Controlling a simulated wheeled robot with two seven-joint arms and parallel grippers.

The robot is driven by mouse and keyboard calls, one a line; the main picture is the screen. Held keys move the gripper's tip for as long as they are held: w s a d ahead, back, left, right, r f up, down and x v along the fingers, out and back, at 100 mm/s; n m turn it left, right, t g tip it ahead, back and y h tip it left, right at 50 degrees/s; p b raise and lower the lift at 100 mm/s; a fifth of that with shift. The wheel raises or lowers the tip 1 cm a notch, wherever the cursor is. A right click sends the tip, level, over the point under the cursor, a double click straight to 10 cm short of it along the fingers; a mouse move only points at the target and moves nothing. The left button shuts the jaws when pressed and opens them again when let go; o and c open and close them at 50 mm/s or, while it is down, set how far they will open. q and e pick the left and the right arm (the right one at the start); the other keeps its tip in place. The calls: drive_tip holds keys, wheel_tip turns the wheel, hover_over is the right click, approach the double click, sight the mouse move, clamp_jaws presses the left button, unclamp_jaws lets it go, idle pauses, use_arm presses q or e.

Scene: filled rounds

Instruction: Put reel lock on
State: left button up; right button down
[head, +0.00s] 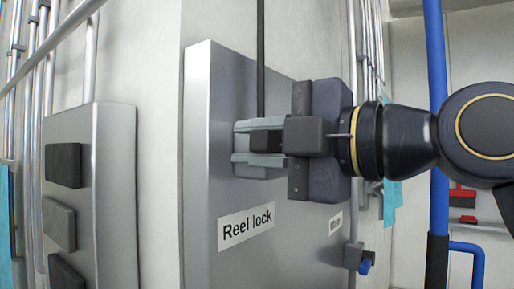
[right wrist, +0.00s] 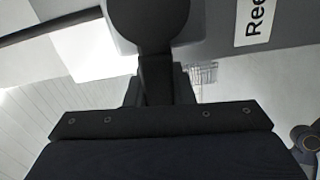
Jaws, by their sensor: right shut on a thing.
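A grey metal box (head: 225,85) stands on the wall, with a white label (head: 246,226) reading "Reel lock". The label also shows in part in the right wrist view (right wrist: 254,22). My right gripper (head: 250,142) reaches in from the right, above the label. Its two grey fingers are shut on a dark switch handle (head: 266,141), one finger above and one below it. In the right wrist view a dark rounded handle end with a narrow stem (right wrist: 150,20) rises from between the fingers. The gripper hides most of the switch, so its setting cannot be told. My left gripper is not in view.
A second grey box (head: 118,200) with dark blocks (head: 63,165) stands at the left. Pipes run along the walls, one of them blue (head: 437,60). A second label (head: 335,223) is too small to read. A small blue-ended fitting (head: 366,266) sits low at right.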

drive_tip(key=shift+f+n+b, duration=0.3)
drive_tip(key=shift+f+n, duration=0.1)
drive_tip(key=shift+n, duration=0.2)
drive_tip(key=c, duration=1.2)
unclamp_jaws()
drive_tip(key=shift+c, duration=0.2)
drive_tip(key=b+v, duration=0.2)
drive_tip(key=v, duration=0.6)
drive_tip(key=shift+a, duration=0.1)
